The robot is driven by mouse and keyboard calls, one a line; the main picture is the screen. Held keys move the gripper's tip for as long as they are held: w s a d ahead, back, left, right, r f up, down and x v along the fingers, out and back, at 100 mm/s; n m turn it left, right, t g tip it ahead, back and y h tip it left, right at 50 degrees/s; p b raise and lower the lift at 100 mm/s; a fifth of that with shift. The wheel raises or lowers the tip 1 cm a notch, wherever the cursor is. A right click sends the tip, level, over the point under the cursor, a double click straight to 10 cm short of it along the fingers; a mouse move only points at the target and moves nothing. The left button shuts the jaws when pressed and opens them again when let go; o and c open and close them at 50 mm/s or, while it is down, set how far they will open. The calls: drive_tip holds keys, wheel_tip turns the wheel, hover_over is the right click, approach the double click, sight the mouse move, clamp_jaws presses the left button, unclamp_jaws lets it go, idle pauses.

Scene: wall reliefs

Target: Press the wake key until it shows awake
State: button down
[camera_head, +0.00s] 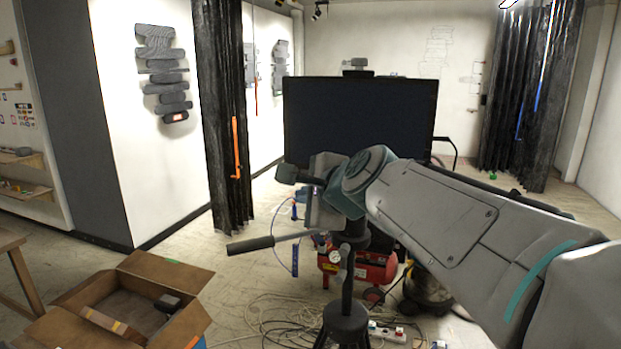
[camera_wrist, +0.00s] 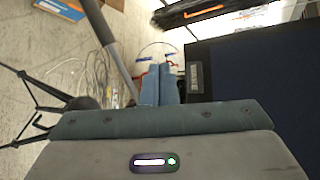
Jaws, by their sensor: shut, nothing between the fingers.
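A large monitor (camera_head: 360,120) with a dark, blank screen stands in the middle of the head view. Its dark panel (camera_wrist: 265,90) fills the right side of the wrist view. A small pale marked patch (camera_wrist: 194,78) is on the panel's edge; I cannot tell whether it is the wake key, and I make out no key elsewhere. My gripper (camera_head: 287,174) is in front of the monitor's lower left corner. In the wrist view its two blue fingers (camera_wrist: 159,72) are together and empty, left of the panel edge. I cannot tell whether they touch anything.
A tripod (camera_head: 346,310) with a handle (camera_head: 250,245) stands below my gripper. A red compressor (camera_head: 375,268) and loose cables (camera_head: 270,315) are on the floor behind it. An open cardboard box (camera_head: 190,325) is at lower left. A black curtain (camera_head: 222,120) hangs left of the monitor.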

drive_tip(key=w+d, duration=0.1)
drive_tip(key=w, duration=0.5)
drive_tip(key=shift+w+d, duration=0.2)
drive_tip(key=shift+w, duration=0.2)
drive_tip(key=shift+w, duration=0.15)
idle(1.6)
drive_tip(key=shift+w+d, duration=0.1)
drive_tip(key=shift+w, duration=0.15)
drive_tip(key=shift+w+d, duration=0.1)
drive_tip(key=shift+w, duration=0.35)
idle(0.6)
drive_tip(key=shift+s, duration=0.9)
drive_tip(key=s, duration=0.2)
drive_tip(key=s+a, duration=0.1)
drive_tip(key=s, duration=0.2)
drive_tip(key=shift+a, duration=0.2)
